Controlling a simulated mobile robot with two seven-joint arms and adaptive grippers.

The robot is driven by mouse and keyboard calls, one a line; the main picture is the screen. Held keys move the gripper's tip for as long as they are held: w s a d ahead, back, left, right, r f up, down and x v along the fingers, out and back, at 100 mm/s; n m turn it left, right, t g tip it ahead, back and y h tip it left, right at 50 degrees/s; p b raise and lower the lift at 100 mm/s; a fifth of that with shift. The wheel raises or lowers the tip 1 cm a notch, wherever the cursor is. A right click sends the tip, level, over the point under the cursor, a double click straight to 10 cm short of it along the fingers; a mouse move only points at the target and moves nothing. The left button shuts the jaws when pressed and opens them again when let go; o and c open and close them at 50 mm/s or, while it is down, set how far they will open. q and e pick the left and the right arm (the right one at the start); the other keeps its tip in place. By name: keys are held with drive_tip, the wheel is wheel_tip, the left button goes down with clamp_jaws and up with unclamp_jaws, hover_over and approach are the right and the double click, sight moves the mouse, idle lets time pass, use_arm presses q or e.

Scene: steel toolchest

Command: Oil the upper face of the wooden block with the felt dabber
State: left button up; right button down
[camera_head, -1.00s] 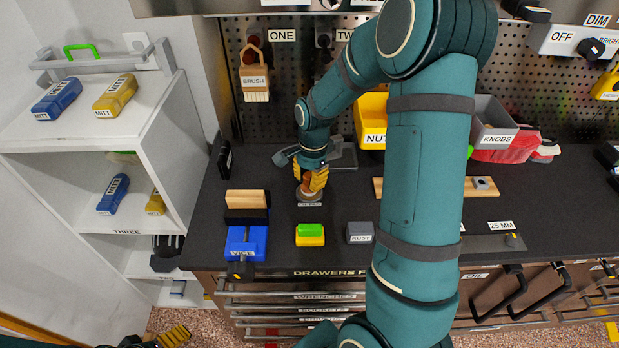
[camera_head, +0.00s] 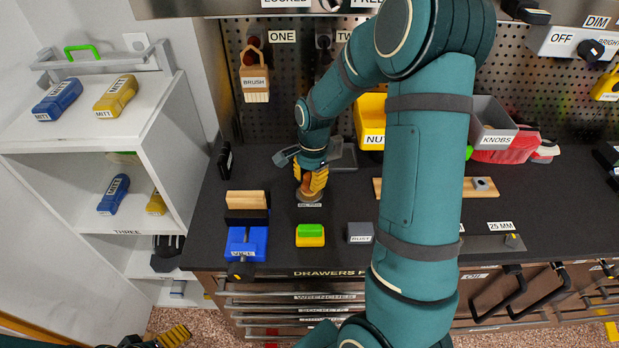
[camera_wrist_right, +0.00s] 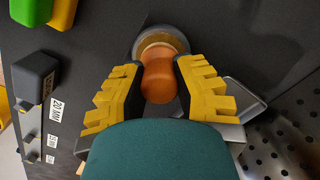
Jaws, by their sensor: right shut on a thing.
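The wooden block (camera_head: 247,198) is light tan and sits at the back of the blue vise (camera_head: 240,238), behind its black jaw; its upper face is in view. The felt dabber (camera_head: 307,183) stands upright to the right of the block. In the right wrist view the dabber has a rounded orange handle (camera_wrist_right: 160,80), a brass collar and a grey round base. My right gripper (camera_head: 311,183) points down and is shut on the handle, a yellow finger on each side. My left gripper (camera_head: 166,338) shows only partly at the bottom left, away from the bench; its opening is unclear.
A green-and-yellow sponge-like block (camera_head: 310,235) and a grey block labelled RUST (camera_head: 360,232) stand in front of the dabber. A yellow bin (camera_head: 370,118) is behind, to the right. The brush (camera_head: 255,82) hangs on the pegboard. Bare bench lies between vise and dabber.

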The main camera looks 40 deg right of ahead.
sight(308, 176)
drive_tip(key=shift+r+p, duration=2.5)
drive_tip(key=shift+r, duration=0.9)
drive_tip(key=shift+f, duration=0.1)
